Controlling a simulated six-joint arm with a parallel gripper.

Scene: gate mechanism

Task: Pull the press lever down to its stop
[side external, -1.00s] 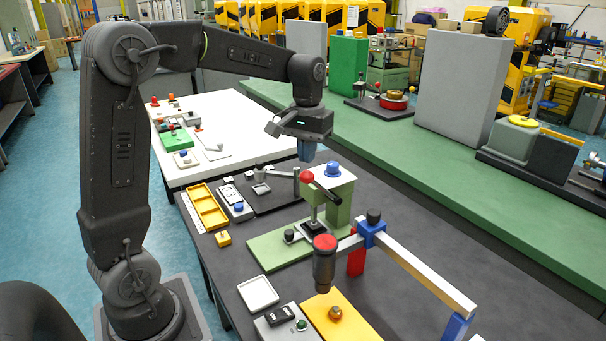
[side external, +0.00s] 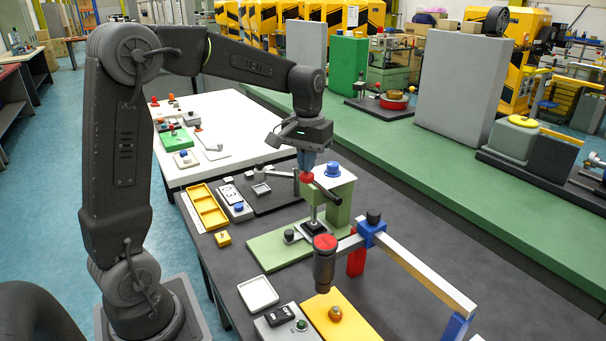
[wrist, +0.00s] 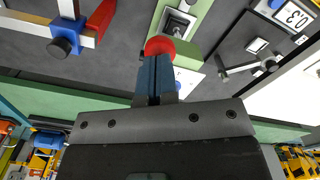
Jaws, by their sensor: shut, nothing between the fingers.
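The press has a green column (side external: 341,208) on a green base (side external: 268,246). Its lever is a dark bar (side external: 326,194) ending in a red ball (side external: 306,177), and the ball sits high above the base. My gripper (side external: 307,168) points down, with its blue fingers shut and empty right at the top of the red ball. In the wrist view the ball (wrist: 158,45) shows just past the fingertips (wrist: 154,60), which cover part of it. I cannot tell whether they touch the ball.
A blue knob (side external: 333,169) tops the press. In front stands a device with a red-capped dark cylinder (side external: 325,262) and a pale bar (side external: 425,278) on a blue block (side external: 372,233). A yellow tray (side external: 208,207) lies left. The dark table right of the press is clear.

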